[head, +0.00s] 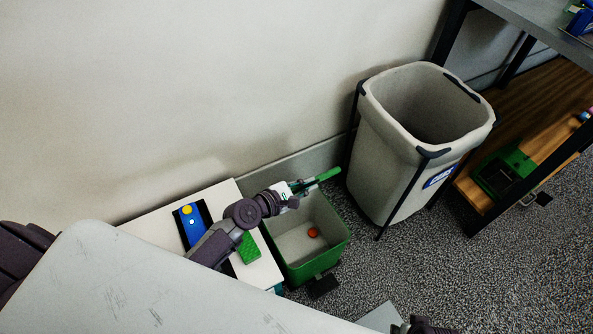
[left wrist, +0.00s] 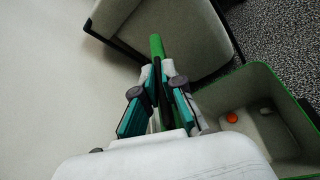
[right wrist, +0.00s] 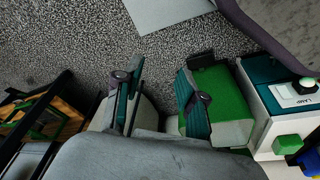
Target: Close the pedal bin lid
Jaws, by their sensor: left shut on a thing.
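The pedal bin (head: 280,266) is green with a grey inside and stands open against the wall. A small orange-red thing (head: 313,232) lies inside; it also shows in the left wrist view (left wrist: 232,117). A dark pedal (head: 323,285) is at its front. My left gripper (head: 311,185) is at the bin's back edge, shut on a narrow green piece (head: 328,174) that looks like the lid's edge, seen end-on. The green piece also shows in the left wrist view (left wrist: 156,46). My right gripper (right wrist: 160,75) is open and empty, with the bin's green front (right wrist: 222,98) beyond it.
A large grey waste bin (head: 385,160) in a dark frame stands right of the pedal bin. A white stand (head: 150,225) with a blue-and-black item (head: 191,222) and a green block (head: 248,248) is left of it. A shelf (head: 545,165) is at right. Carpet (head: 440,260) is free in front.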

